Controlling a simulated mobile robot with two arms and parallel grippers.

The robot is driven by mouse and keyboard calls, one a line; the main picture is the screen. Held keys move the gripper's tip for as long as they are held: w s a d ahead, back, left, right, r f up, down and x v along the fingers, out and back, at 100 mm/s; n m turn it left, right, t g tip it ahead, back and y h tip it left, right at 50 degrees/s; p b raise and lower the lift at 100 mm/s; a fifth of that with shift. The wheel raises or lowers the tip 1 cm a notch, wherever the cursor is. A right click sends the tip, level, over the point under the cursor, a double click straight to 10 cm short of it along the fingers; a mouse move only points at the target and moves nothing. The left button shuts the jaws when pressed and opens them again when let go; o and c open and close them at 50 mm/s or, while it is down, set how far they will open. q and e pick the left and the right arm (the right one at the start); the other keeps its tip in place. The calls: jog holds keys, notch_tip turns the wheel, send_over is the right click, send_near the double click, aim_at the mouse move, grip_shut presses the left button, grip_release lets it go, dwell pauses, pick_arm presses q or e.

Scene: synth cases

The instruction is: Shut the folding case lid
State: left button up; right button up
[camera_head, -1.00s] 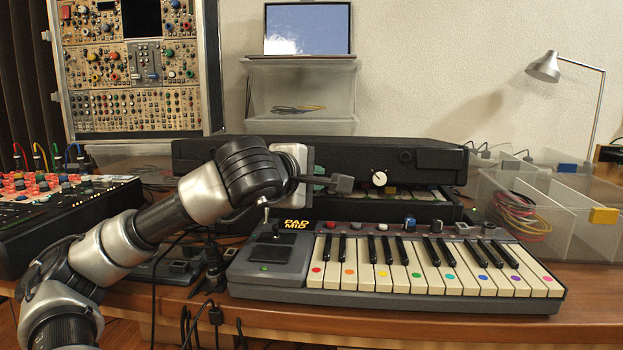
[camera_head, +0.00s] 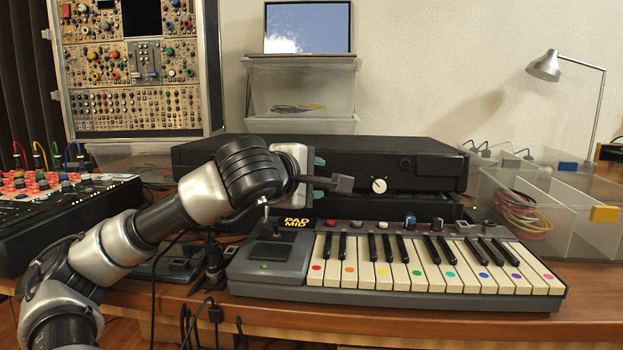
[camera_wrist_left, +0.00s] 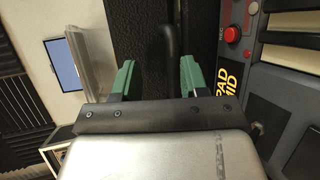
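The black folding case (camera_head: 430,170) lies on the table behind the keyboard. Its lid (camera_head: 360,150) is down almost flat over the base (camera_head: 440,210); I cannot tell whether it touches all along the front edge. A dark handle (camera_head: 340,183) sticks out from the lid's front beside a white dial (camera_head: 379,185). My left gripper (camera_head: 319,174) is at the lid's front left, with its green fingers spread. In the left wrist view the open fingers (camera_wrist_left: 156,75) stand on either side of the dark handle (camera_wrist_left: 169,35), apart from it. My right gripper is not in view.
A small keyboard (camera_head: 430,265) stands just in front of the case, under my left arm. Clear bins (camera_head: 570,225) with cables stand to the right, a red-knobbed mixer (camera_head: 60,205) to the left. A clear shelf (camera_head: 300,90) with a screen is behind.

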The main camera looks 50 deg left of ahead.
pick_arm(q)
jog(key=shift+s+r, duration=0.1)
jog(key=shift+r, duration=0.05)
jog(key=v, duration=1)
jog(key=shift+s+b, duration=0.3)
jog(key=shift+b, duration=0.15)
jog(key=shift+d, duration=0.15)
